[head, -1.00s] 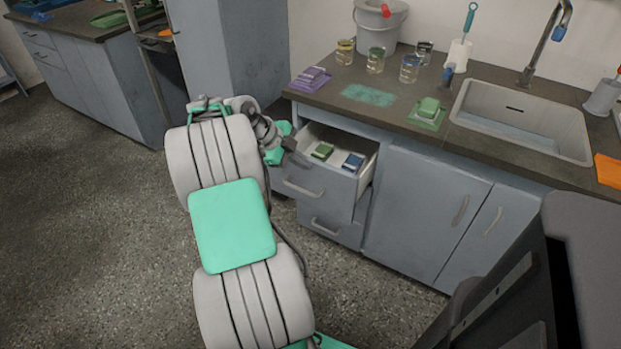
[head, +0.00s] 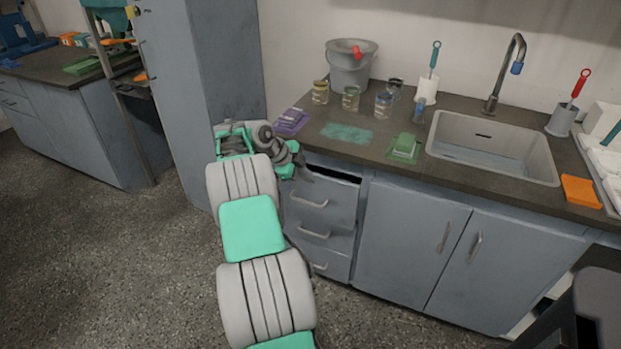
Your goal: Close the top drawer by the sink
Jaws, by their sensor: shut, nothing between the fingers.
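The top drawer (head: 325,200) is in the left part of the grey cabinet by the sink (head: 492,148). It stands only slightly out, with a narrow dark gap along its top edge; its contents no longer show. Its bar handle (head: 309,201) is on the left of its front. My gripper (head: 304,174) is at the upper left corner of the drawer front, shut and empty. It looks close to or touching the front; I cannot tell which. My arm hides the cabinet's left side.
Two lower drawers (head: 318,237) are shut below. Cupboard doors (head: 408,240) are shut to the right. The counter holds several beakers (head: 351,98), a bucket (head: 350,68) and a green item (head: 404,148). A tall cabinet (head: 205,80) stands behind my arm. Floor at left is clear.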

